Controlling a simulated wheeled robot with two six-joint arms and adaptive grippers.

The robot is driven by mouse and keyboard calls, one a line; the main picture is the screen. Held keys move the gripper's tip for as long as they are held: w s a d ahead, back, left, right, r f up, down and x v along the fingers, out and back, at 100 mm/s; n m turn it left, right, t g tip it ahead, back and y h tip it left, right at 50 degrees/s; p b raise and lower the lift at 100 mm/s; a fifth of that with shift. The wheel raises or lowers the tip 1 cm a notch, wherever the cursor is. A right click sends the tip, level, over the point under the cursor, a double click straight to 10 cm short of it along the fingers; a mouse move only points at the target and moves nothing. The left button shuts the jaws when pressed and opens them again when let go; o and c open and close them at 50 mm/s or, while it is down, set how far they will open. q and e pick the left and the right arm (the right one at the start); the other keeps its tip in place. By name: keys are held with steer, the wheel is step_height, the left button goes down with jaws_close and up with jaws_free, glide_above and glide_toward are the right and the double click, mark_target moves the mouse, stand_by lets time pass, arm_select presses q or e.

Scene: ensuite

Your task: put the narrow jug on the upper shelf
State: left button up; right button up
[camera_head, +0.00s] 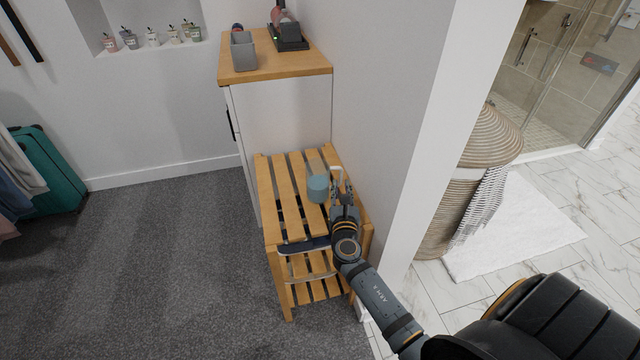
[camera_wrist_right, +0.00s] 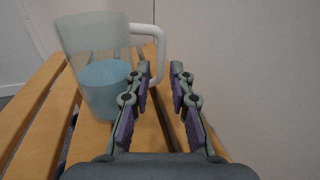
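The jug (camera_head: 318,188) is clear with blue contents and stands upright on the top slats of the wooden rack (camera_head: 268,200). In the right wrist view the jug (camera_wrist_right: 95,50) shows at the left, with its white handle (camera_wrist_right: 150,29) pointing right. My right gripper (camera_head: 344,190) is just right of the jug in the head view. In the wrist view the right gripper (camera_wrist_right: 161,75) is open, with the outer part of the handle showing between its fingertips. I cannot tell whether the fingers touch it. My left gripper is not in view.
The rack has a lower slatted shelf (camera_head: 305,293) and a dark flat item (camera_head: 304,246) at its front. A wall (camera_head: 385,120) runs close along its right side. Behind stands a white cabinet (camera_head: 285,115) with a grey holder (camera_head: 243,51) on top. The carpet left is clear.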

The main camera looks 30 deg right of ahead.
mark_target(341, 178)
steer(key=shift+w+d, duration=0.15)
steer(key=shift+w, duration=0.1)
steer(key=x, duration=0.4)
steer(key=shift+d+b, duration=0.1)
steer(key=shift+b, duration=0.2)
steer(key=shift+w+d+r, duration=0.1)
steer(key=shift+w, duration=0.15)
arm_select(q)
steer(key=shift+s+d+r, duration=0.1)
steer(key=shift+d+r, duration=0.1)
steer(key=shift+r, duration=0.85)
arm_select(e)
jaws_close()
